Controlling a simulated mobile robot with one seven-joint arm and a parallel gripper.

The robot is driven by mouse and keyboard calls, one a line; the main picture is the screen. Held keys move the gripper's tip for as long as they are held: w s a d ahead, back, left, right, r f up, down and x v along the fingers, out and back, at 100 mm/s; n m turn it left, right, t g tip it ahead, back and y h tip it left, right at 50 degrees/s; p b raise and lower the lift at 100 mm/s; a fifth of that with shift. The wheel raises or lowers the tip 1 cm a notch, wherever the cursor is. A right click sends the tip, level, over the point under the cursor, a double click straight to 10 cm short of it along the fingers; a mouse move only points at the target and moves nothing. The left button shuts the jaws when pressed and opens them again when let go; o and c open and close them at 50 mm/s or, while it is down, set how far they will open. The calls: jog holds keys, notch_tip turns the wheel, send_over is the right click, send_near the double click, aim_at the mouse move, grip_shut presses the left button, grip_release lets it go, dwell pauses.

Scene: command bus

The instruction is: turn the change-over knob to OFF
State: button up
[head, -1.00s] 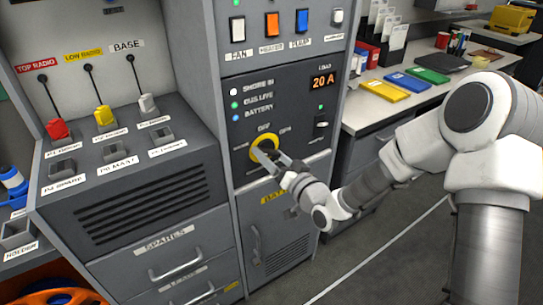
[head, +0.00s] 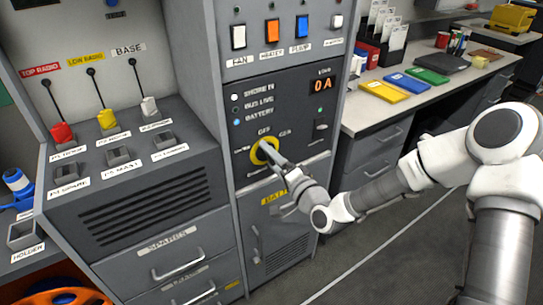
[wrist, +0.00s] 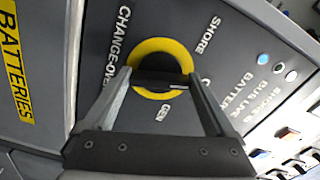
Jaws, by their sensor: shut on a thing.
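The change-over knob (head: 257,157) is a yellow disc with a dark grip bar on the grey switch panel, under the OFF and GEN labels. In the wrist view the yellow ring (wrist: 147,48) surrounds the dark bar (wrist: 155,78). A short white pointer line on the bar points right, toward the label that starts with O, which a finger partly hides. SHORE and GEN lie to either side of it. My gripper (wrist: 160,88) has its two fingers on either side of the bar, shut on it; it also shows in the head view (head: 272,153).
The load display (head: 322,85) reads 0 A. The battery lamp (head: 236,122) is blue, and the bus live lamp (head: 235,110) looks unlit. Rocker switches (head: 272,32) are above. A counter (head: 365,118) with coloured folders stands right; open floor lies below it.

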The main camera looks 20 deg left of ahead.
jog(key=shift+m+p, duration=0.35)
jog(key=shift+m, duration=1.25)
jog(key=o, duration=1.1)
jog(key=shift+c, duration=0.2)
jog(key=p+v, duration=0.3)
jog(key=v, duration=1.4)
jog(key=shift+d, duration=0.25)
jog(key=shift+s, duration=0.15)
